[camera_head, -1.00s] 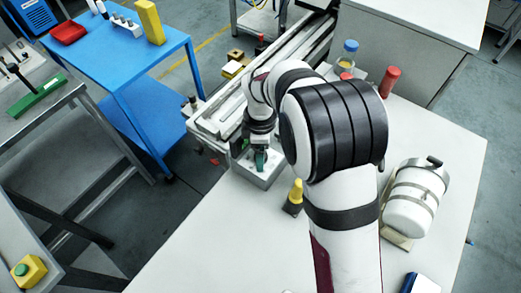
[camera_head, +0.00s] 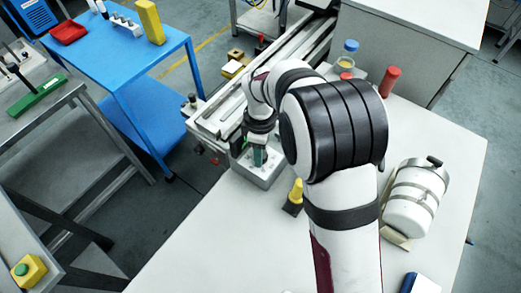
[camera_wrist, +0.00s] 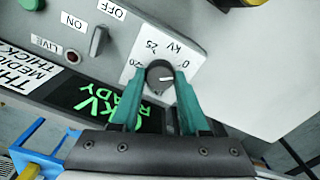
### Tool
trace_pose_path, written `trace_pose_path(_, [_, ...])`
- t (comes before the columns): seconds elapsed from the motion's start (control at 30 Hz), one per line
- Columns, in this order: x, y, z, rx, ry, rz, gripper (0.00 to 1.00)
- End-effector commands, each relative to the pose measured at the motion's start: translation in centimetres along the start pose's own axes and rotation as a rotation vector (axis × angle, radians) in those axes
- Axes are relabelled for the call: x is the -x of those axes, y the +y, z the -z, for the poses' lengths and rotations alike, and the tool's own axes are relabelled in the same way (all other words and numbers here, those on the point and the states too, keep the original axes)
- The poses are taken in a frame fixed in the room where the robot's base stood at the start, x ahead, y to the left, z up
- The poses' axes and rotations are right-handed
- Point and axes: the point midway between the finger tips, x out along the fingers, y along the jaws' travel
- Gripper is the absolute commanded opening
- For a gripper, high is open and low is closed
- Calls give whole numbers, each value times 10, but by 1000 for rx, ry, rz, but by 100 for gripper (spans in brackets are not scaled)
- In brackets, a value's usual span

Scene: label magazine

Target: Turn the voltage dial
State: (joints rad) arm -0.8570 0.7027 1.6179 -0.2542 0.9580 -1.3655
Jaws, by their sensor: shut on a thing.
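The voltage dial (camera_wrist: 160,75) is a dark round knob with a light pointer line, on a white scale plate marked "0", "20", "25" and "kV". In the wrist view my gripper (camera_wrist: 159,92) has its two green fingers on either side of the knob, shut on it. In the head view my gripper (camera_head: 258,157) points down at the grey control box (camera_head: 262,177) near the table's far left edge. The knob is hidden there.
In the wrist view the panel carries an ON/OFF switch (camera_wrist: 98,41), a LIVE lamp (camera_wrist: 72,56) and a green-lettered display (camera_wrist: 95,103). In the head view a yellow-topped object (camera_head: 295,193) stands close right of the box.

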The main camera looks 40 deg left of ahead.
Motion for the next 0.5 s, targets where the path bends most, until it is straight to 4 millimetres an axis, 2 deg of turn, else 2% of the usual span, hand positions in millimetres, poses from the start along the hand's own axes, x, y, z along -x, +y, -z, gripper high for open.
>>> trace_pose_path(0.5, [1,1,0,-485,1,0,0])
